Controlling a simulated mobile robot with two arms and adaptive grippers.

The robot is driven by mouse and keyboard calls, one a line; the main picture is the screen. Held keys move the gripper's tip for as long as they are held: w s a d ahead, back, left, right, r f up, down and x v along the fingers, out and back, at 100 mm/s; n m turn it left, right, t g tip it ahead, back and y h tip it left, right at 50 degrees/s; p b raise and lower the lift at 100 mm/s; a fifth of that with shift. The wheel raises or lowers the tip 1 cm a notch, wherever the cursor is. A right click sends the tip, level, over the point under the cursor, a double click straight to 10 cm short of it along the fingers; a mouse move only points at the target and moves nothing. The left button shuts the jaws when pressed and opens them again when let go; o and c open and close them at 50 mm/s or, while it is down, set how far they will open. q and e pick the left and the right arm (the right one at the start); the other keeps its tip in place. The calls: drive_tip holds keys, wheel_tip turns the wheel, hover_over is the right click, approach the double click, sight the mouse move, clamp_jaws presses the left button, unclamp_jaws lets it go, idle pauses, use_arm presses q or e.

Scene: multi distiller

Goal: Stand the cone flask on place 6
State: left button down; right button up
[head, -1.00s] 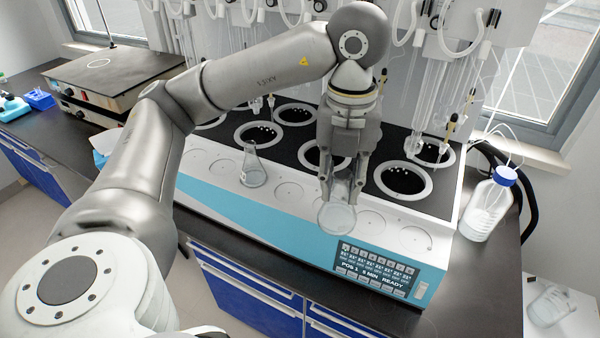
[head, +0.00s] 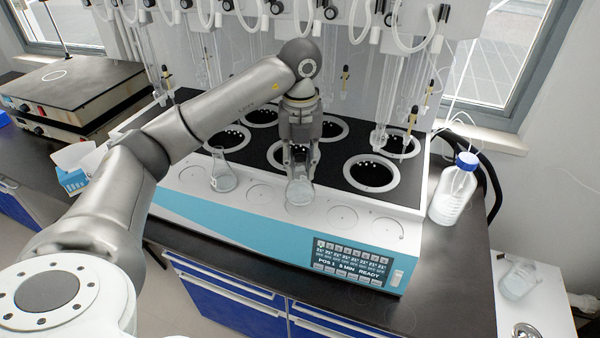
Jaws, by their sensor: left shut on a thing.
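My left gripper (head: 298,160) points down over the white front ledge (head: 365,222) of the distiller and is shut on a clear glass flask (head: 300,191). The flask looks roughly upright, its neck partly hidden by the fingers. Its base is at one of the round marked places on the ledge; I cannot tell whether it touches. A second clear cone flask (head: 222,178) stands upright on a place further left. Bare round places show between the two flasks and to the right. I cannot read place numbers. My right gripper is not in view.
Black wells with white rings (head: 372,173) and hanging glass tubes (head: 388,110) lie behind the ledge. A blue-capped bottle (head: 455,189) stands at the right. A glass vessel (head: 518,281) is on the side table. A tissue box (head: 75,175) is at left.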

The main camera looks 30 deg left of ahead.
sight(300, 171)
use_arm(q)
drive_tip(key=shift+w+a+f, duration=0.1)
drive_tip(key=shift+w+f, duration=0.05)
drive_tip(key=shift+f, duration=0.05)
drive_tip(key=f+p, duration=0.1)
drive_tip(key=f, duration=0.1)
drive_tip(key=shift+w+a+f+p, duration=0.15)
drive_tip(key=shift+w+f+p, duration=0.05)
drive_tip(key=shift+f+p, duration=0.2)
drive_tip(key=shift+f, duration=0.5)
drive_tip(key=shift+f, duration=0.2)
drive_tip(key=c, duration=1.2)
unclamp_jaws()
drive_tip(key=shift+o, duration=0.2)
drive_tip(key=shift+r, duration=0.1)
